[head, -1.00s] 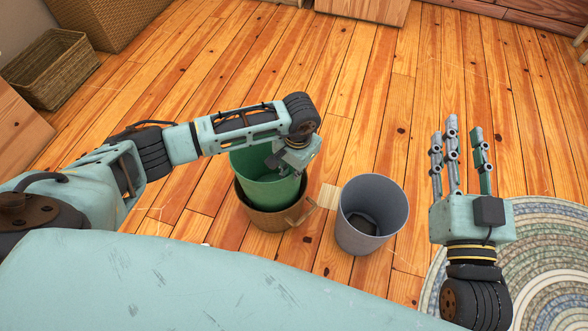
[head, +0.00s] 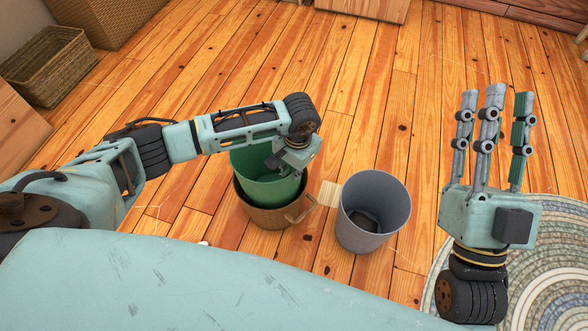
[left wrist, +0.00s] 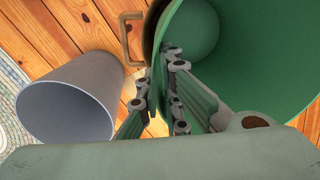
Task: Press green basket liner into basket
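The green basket liner (head: 252,180) stands partway inside the brown basket (head: 268,219), its upper wall rising above the basket rim. My left gripper (head: 275,162) is at the liner's right side. In the left wrist view, the left fingers (left wrist: 160,112) straddle the liner wall (left wrist: 262,55), one side outside and the other inside, and appear closed on it. The basket's handle (left wrist: 131,38) shows beside them. The liner's bottom inside the basket is hidden in the head view. My right gripper (head: 494,135) is empty, its fingers extended upward and apart, right of the basket.
A grey bin (head: 372,212) stands just right of the basket, with a dark thing inside. A pale wooden piece (head: 330,193) lies between them. A braided round rug (head: 550,270) is at lower right. A wicker basket (head: 50,70) stands far left.

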